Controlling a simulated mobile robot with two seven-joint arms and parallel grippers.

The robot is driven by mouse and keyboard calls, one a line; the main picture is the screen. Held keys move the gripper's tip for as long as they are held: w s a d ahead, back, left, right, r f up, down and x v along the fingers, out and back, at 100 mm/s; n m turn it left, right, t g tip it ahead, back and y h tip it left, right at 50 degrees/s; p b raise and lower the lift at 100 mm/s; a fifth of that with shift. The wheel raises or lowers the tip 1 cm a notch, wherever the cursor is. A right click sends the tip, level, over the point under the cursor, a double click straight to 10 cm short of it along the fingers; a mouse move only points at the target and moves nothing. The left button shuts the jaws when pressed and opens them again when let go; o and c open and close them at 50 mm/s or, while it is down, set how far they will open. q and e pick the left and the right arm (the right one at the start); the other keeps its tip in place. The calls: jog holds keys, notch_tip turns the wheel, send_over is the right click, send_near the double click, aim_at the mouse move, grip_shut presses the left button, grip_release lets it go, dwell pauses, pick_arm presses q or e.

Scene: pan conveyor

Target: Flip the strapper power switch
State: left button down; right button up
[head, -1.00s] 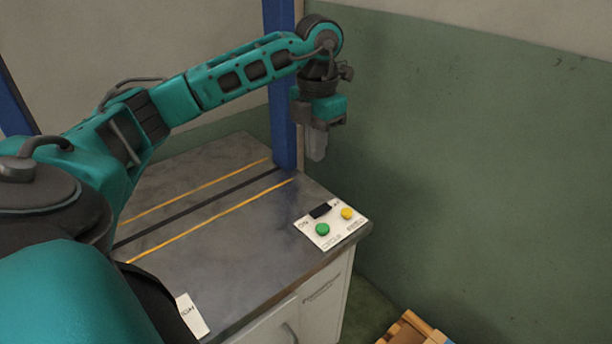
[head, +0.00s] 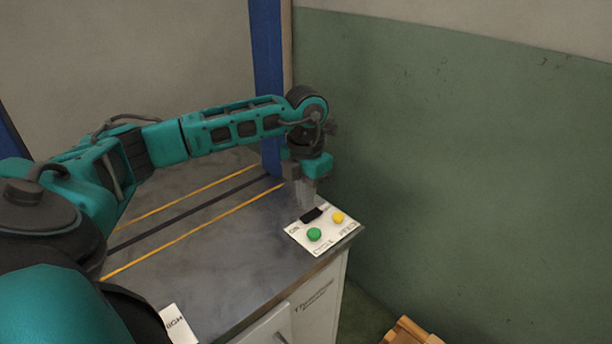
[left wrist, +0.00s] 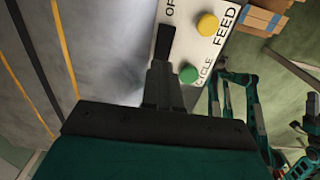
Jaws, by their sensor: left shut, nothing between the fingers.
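The white control panel (head: 323,238) lies on the right corner of the grey machine top. It carries a black rocker switch (head: 312,215), which is the power switch, a green button (head: 314,235) and a yellow button (head: 338,217). My left gripper (head: 306,206) is shut and empty, pointing down just above the black switch. In the left wrist view its fingertips (left wrist: 159,66) are close to the near end of the black switch (left wrist: 165,40). I cannot tell whether they touch it. My right gripper is not in view.
The grey machine top (head: 225,245) has orange and black lines and is clear left of the panel. A blue post (head: 267,80) stands behind my left arm. A green wall (head: 470,160) is at right. A wooden item (head: 410,332) lies low at the bottom right.

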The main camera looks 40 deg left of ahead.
aim_at(309, 217)
pick_arm(q)
jog(key=shift+f, duration=1.55)
jog(key=shift+s+f, duration=0.2)
jog(key=shift+f, duration=0.25)
jog(key=shift+s, duration=0.25)
jog(key=shift+d+f, duration=0.1)
jog(key=shift+f, duration=0.1)
jog(key=shift+w+r, duration=0.3)
jog(key=shift+w, duration=0.4)
jog(key=shift+d, duration=0.1)
